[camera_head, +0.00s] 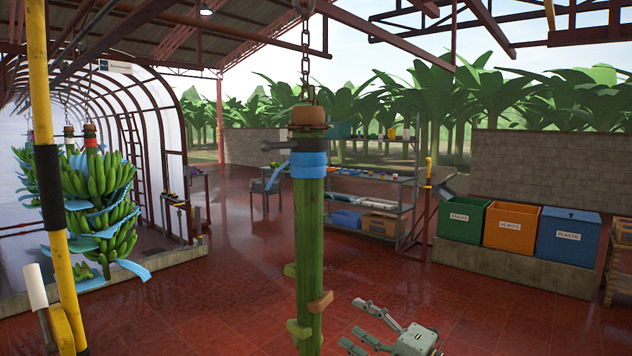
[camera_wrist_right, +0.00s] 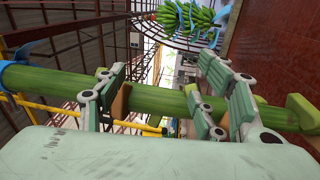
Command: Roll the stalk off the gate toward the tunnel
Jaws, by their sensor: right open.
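A bare green stalk (camera_head: 311,235) with a blue band near its top hangs upright from a chain (camera_head: 306,55) in the middle of the head view. Short cut stubs stick out low on it. My right gripper (camera_head: 360,326) is open and empty at lower right of the stalk, fingers pointing toward it. In the right wrist view, the stalk (camera_wrist_right: 155,104) runs across behind my open fingers (camera_wrist_right: 160,98); I cannot tell whether they touch it. The arched tunnel (camera_head: 150,135) is at the left. I cannot make out which part is the gate. My left gripper is not in view.
A yellow and black pole (camera_head: 50,185) stands close at the left. Banana bunches (camera_head: 98,195) hang at the tunnel mouth. A shelf rack (camera_head: 375,200) stands behind the stalk, and green, orange and blue bins (camera_head: 512,228) at the right. Red floor (camera_head: 215,295) is open left of the stalk.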

